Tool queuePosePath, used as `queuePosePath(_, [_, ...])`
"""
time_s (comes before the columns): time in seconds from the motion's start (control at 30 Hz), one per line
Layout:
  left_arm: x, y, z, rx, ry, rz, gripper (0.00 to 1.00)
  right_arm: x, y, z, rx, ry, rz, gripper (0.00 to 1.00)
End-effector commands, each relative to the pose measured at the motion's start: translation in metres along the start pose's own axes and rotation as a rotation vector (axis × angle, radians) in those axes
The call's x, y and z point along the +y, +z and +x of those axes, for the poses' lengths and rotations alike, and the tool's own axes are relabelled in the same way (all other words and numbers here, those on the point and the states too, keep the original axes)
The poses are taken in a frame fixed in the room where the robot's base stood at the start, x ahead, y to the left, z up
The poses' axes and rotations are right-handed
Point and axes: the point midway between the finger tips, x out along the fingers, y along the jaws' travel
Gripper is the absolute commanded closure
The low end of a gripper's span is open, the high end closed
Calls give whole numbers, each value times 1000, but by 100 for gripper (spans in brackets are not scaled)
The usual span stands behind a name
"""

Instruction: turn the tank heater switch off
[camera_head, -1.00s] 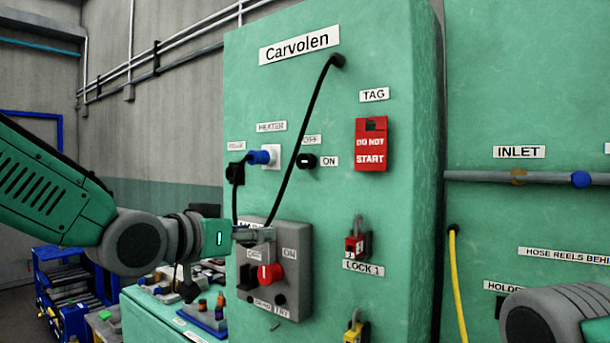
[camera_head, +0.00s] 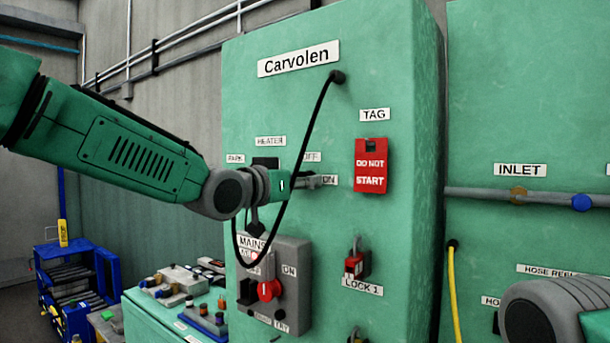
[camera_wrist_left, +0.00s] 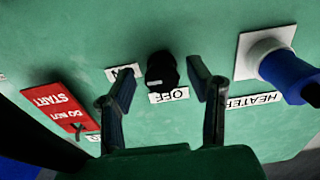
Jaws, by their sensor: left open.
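The tank heater switch is a black round knob (camera_wrist_left: 162,70) on the green cabinet face, between the OFF label (camera_wrist_left: 168,95) and the ON label (camera_wrist_left: 124,72) in the left wrist view. Which way it is turned is unclear. My left gripper (camera_wrist_left: 162,78) is open, with one finger to each side of the knob. Contact cannot be told. In the head view my left gripper (camera_head: 312,181) is at the ON label (camera_head: 330,180) and hides the knob. My right gripper is out of view.
A blue plug (camera_wrist_left: 287,77) sits in a white socket beside the left gripper. A black cable (camera_head: 313,130) hangs across the cabinet near my left wrist. Below are the mains box with its red knob (camera_head: 269,290) and a lock (camera_head: 355,262). A red tag (camera_head: 370,168) is right of the gripper.

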Motion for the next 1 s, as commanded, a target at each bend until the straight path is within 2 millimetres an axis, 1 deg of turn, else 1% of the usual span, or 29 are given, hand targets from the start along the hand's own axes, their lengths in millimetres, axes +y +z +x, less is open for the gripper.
queuePosePath(0.03, [0, 0, 6, -1, 0, 0, 54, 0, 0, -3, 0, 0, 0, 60])
queuePosePath(0.13, [0, 0, 12, 0, 0, -1, 54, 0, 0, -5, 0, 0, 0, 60])
queuePosePath(0.47, [0, 1, 15, 0, 0, -1, 54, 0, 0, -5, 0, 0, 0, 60])
queuePosePath(0.5, [0, 1, 15, 0, 0, 0, 68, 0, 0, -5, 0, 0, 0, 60])
queuePosePath(0.6, [0, 1, 15, 0, 0, 0, 100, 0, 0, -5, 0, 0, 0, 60])
queuePosePath(0.83, [-1, 0, 15, 0, -1, -6, 100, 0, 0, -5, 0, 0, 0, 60])
queuePosePath(1.0, [-1, 0, 15, 0, -1, -44, 100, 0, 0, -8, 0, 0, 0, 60])
